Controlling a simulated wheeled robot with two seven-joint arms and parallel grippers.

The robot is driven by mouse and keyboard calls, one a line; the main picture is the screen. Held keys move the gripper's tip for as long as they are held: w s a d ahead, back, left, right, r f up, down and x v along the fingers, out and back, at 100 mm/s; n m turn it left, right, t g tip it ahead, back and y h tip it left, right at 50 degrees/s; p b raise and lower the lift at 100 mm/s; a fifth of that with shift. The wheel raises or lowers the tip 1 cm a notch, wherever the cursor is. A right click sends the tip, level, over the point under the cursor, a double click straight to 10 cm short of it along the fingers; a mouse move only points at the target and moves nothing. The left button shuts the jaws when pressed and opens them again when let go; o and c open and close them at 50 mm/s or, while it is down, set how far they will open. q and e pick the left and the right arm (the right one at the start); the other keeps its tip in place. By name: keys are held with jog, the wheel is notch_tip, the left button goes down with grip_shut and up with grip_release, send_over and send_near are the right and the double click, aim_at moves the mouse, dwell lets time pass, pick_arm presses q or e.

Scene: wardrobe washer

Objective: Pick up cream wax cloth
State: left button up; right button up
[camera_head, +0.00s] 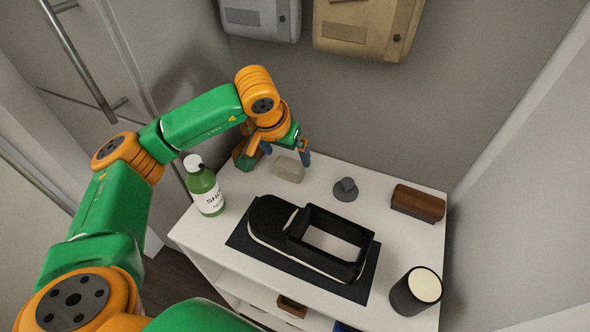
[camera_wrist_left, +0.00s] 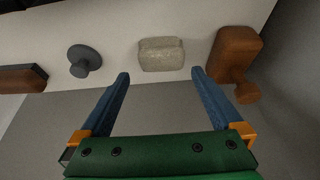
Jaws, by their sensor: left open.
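The cream wax cloth (camera_head: 288,169) is a small pale beige pad lying near the back edge of the white tabletop. In the left wrist view the cloth (camera_wrist_left: 161,54) sits just beyond the fingertips, roughly centred between them. My left gripper (camera_head: 285,152) is open and empty, and its two blue fingers point toward the cloth. In the left wrist view the gripper (camera_wrist_left: 160,73) shows a gap wider than the cloth, with no visible contact. My right gripper is not in view.
A brown wooden brush (camera_wrist_left: 237,60) lies close right of the cloth in the wrist view. A grey knobbed piece (camera_head: 345,189), green bottle (camera_head: 206,190), black shoe (camera_head: 270,220), black open frame (camera_head: 330,243), dark mat (camera_head: 238,240), another brush (camera_head: 418,203) and tin (camera_head: 417,291) are around.

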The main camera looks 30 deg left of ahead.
aim_at(290, 164)
pick_arm(q)
jog(key=p+x, duration=0.1)
jog(key=x, duration=0.5)
jog(key=shift+s+p, duration=0.1)
jog(key=shift+p, duration=0.2)
jog(key=shift+a+f, duration=0.1)
jog(key=shift+f, duration=0.2)
jog(key=c, duration=1.1)
